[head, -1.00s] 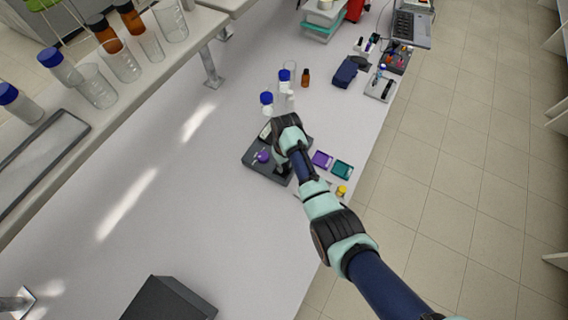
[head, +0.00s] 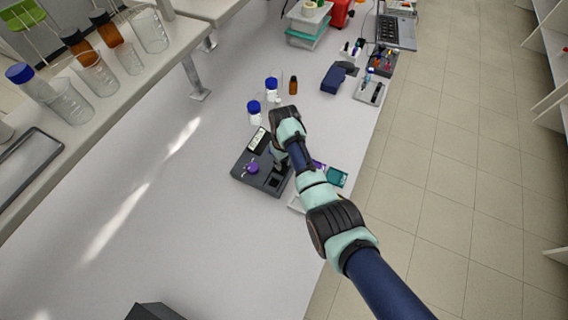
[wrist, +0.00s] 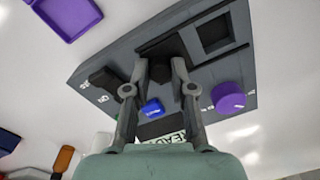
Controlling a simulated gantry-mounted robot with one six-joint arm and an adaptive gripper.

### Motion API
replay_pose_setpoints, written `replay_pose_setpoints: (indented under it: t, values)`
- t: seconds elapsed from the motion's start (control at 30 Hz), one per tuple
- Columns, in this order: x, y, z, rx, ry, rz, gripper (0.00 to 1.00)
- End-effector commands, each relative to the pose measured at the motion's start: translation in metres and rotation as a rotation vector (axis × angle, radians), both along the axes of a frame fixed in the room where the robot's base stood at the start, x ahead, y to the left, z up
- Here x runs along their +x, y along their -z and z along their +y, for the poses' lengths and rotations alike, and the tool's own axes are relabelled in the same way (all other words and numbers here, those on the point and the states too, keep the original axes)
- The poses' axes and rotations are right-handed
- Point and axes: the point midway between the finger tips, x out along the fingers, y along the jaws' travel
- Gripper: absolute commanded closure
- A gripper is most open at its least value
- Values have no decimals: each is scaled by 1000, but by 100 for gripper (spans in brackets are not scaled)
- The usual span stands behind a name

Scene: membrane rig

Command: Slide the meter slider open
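The meter (head: 247,178) is a dark grey box on the white bench, with a purple knob (head: 253,168) and a display (head: 258,140). In the wrist view, its panel (wrist: 112,57) has a long dark recess with a square opening (wrist: 213,33) at one end. A small black block (wrist: 160,72), possibly the slider's handle, shows between my gripper's fingers. My gripper (wrist: 160,65) points at the panel with its fingertips apart, one on each side of that block. I cannot tell whether they touch it. In the head view, my wrist partly covers the meter's right side.
The wrist view also shows the purple knob (wrist: 228,97), a blue button (wrist: 152,106) and a black block (wrist: 103,78) near the fingers. Blue-capped bottles (head: 254,118) and an amber vial (head: 293,86) stand behind. A teal tray (head: 337,177) lies to the right. Bench left is clear.

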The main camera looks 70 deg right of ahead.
Motion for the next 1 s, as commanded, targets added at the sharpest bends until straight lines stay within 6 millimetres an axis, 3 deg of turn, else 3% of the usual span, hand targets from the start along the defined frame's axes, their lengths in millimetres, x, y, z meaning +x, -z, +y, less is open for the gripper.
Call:
replay_pose_setpoints:
  t: [0.03, 0.13, 0.17, 0.53, 0.9, 1.0]
  values:
    - [-1, 1, -2, -5, 2, -1, 68]
    - [-1, 1, -2, -5, 2, 0, 52]
    - [-1, 1, -1, -4, 2, -1, 51]
    - [0, -8, -2, -4, 1, -1, 51]
    - [-2, -94, -4, -6, 2, -2, 51]
    - [-2, -109, -5, -4, 2, -1, 51]
